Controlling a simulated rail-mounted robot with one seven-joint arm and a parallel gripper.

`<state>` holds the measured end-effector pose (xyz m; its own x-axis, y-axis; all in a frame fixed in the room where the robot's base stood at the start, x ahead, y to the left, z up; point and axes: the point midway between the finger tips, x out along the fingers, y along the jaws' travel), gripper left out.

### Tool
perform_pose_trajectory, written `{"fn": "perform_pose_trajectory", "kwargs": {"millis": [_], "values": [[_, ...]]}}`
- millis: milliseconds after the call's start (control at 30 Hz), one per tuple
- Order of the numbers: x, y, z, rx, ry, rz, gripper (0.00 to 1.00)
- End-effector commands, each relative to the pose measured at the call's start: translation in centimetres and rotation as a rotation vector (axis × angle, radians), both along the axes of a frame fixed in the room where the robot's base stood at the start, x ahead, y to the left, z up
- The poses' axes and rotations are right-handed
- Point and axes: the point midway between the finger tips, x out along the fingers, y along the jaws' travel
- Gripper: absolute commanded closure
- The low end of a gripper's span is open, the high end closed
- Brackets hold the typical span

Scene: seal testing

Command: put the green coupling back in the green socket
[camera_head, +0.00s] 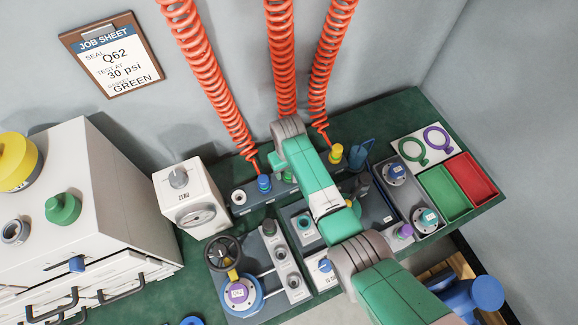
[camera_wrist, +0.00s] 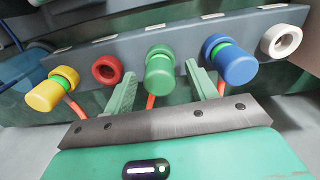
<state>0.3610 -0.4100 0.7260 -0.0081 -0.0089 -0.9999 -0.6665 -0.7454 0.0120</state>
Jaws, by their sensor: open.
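The green coupling (camera_wrist: 159,75) stands at the green socket (camera_wrist: 160,50) in the grey rack and appears seated in it, with the socket mostly hidden behind it. My gripper (camera_wrist: 160,92) is open, with one pale green finger on each side of the green coupling. Gaps show between the fingers and the coupling, and I cannot tell whether either touches it. In the head view a small part of the green coupling (camera_head: 288,177) shows beside my arm, which hides the gripper's fingers.
The rack (camera_wrist: 130,48) also holds a blue coupling (camera_wrist: 235,64) and a yellow coupling (camera_wrist: 47,92). A red socket (camera_wrist: 107,70) and a white socket (camera_wrist: 281,40) are empty. Orange coiled hoses (camera_head: 283,60) hang above. A white ZERO gauge box (camera_head: 188,196) stands left of the rack.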

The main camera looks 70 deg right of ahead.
Motion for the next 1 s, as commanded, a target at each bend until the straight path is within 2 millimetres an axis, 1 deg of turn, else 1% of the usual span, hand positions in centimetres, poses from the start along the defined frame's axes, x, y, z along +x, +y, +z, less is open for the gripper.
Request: {"fn": "perform_pose_trajectory", "kwargs": {"millis": [33, 100, 200, 300, 400, 500, 1000], "values": [[0.1, 0.0, 1.1, -0.002, -0.002, 0.0, 0.43], [0.1, 0.0, 2.8, -0.003, -0.003, 0.001, 0.43], [0.1, 0.0, 4.8, -0.002, -0.002, 0.001, 0.43], [0.1, 0.0, 6.4, -0.001, -0.002, 0.0, 0.43], [0.1, 0.1, 7.2, -0.001, -0.001, 0.0, 0.43], [0.1, 0.1, 7.5, 0.0, 0.0, 0.0, 0.43], [0.1, 0.1, 7.4, 0.0, 0.0, 0.0, 0.43]]}}
